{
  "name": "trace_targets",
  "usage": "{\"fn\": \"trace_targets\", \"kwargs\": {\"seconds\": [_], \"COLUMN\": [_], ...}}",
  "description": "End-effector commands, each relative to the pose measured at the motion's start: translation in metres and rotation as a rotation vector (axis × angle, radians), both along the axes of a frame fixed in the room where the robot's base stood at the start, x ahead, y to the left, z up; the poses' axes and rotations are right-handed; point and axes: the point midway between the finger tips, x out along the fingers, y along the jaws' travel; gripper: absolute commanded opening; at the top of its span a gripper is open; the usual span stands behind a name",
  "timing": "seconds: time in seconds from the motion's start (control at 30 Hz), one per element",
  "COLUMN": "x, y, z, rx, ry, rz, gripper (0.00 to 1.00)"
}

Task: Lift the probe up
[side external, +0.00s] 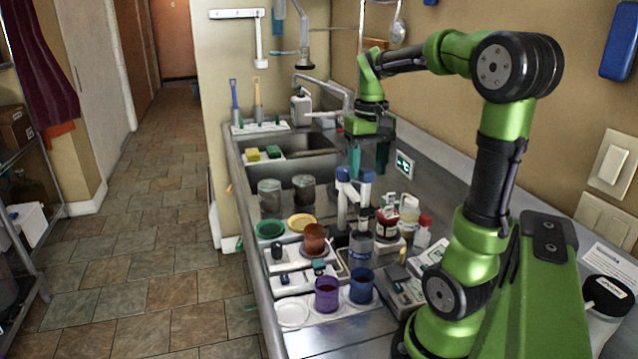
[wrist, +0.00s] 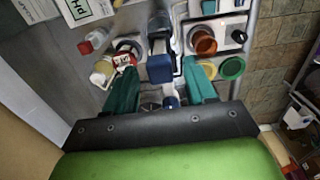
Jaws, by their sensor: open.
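The probe appears to be the upright blue-and-white piece (side external: 366,190) standing over a grey beaker (side external: 361,246) on the counter. A second blue-capped white post (side external: 343,190) stands close to its left. In the wrist view a dark blue block, likely the probe's head (wrist: 160,69), lies between the fingers. My gripper (side external: 368,168) is open, with its teal fingers pointing down around or just above the blue tops. It also shows in the wrist view (wrist: 159,75), with a finger on each side of the block and gaps visible. I cannot tell whether either finger touches it.
A red-labelled jar (side external: 387,224) and a red-capped bottle (side external: 423,231) stand close right. A brown cup (side external: 315,239), a purple cup (side external: 327,296) and a blue cup (side external: 362,287) stand in front. The sink (side external: 300,143) lies behind; the wall is close on the right.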

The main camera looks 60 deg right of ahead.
Motion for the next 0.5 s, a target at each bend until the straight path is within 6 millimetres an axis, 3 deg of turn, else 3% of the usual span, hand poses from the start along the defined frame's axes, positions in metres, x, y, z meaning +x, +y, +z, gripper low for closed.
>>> {"fn": "trace_targets", "kwargs": {"seconds": [0.17,0.5], "x": [0.001,0.001], "y": [-0.001,-0.001], "z": [0.013,0.091], "rx": [-0.003,-0.004], "ry": [-0.001,-0.005], "rz": [0.002,-0.001], "gripper": [0.55,0.55]}}
